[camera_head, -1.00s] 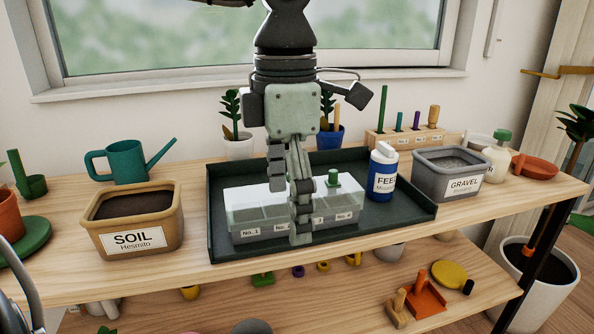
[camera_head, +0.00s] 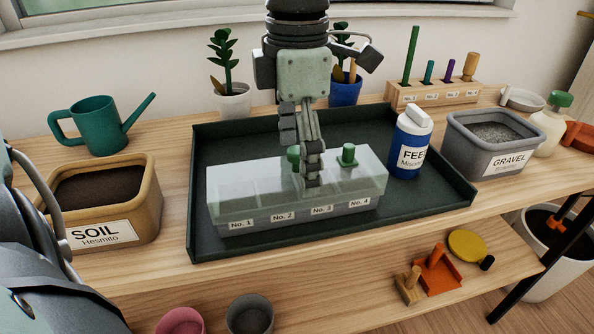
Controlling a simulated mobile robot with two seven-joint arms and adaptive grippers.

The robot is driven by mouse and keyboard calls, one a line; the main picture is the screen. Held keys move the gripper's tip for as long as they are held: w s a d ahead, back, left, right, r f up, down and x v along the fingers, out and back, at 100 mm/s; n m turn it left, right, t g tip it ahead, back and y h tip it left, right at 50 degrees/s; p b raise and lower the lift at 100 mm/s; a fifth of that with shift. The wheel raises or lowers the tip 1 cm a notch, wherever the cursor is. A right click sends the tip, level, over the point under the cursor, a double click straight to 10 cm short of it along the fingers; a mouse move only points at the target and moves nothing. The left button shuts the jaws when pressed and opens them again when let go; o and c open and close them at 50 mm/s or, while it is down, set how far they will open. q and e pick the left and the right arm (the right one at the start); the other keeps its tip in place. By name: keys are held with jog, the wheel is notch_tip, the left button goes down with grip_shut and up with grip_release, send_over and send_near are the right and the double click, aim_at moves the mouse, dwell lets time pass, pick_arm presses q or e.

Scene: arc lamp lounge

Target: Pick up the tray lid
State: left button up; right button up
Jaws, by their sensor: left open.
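The tray lid (camera_head: 235,180) is a clear, whitish cover with two green knobs on top. It sits on a grey tray (camera_head: 345,206) with compartments labelled No. 1 to No. 4. The right knob (camera_head: 348,154) shows in full; the left knob (camera_head: 293,154) is partly hidden by my fingers. My left gripper (camera_head: 311,165) points down in front of the lid's middle, between the knobs in the picture. It is open and holds nothing. I cannot tell whether its fingertips touch the lid. My right gripper is not in view.
The tray stands in a dark green shallow bin (camera_head: 215,240) with raised walls. A blue feed bottle (camera_head: 408,150) stands close on its right. Soil (camera_head: 100,205) and gravel (camera_head: 495,145) containers flank the bin. Potted plants (camera_head: 232,100) and a peg rack (camera_head: 430,93) stand behind.

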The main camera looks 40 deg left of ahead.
aim_at(297, 170)
pick_arm(q)
notch_tip(297, 170, down, 3)
jog(key=shift+r, duration=0.15)
jog(key=shift+f, duration=0.3)
jog(key=shift+c, duration=0.4)
jog(key=c, duration=1.2)
jog(key=shift+w, duration=0.1)
jog(key=shift+c, duration=0.2)
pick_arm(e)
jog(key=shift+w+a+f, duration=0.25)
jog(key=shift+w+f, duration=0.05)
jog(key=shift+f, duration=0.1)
pick_arm(q)
jog(key=shift+r, duration=0.1)
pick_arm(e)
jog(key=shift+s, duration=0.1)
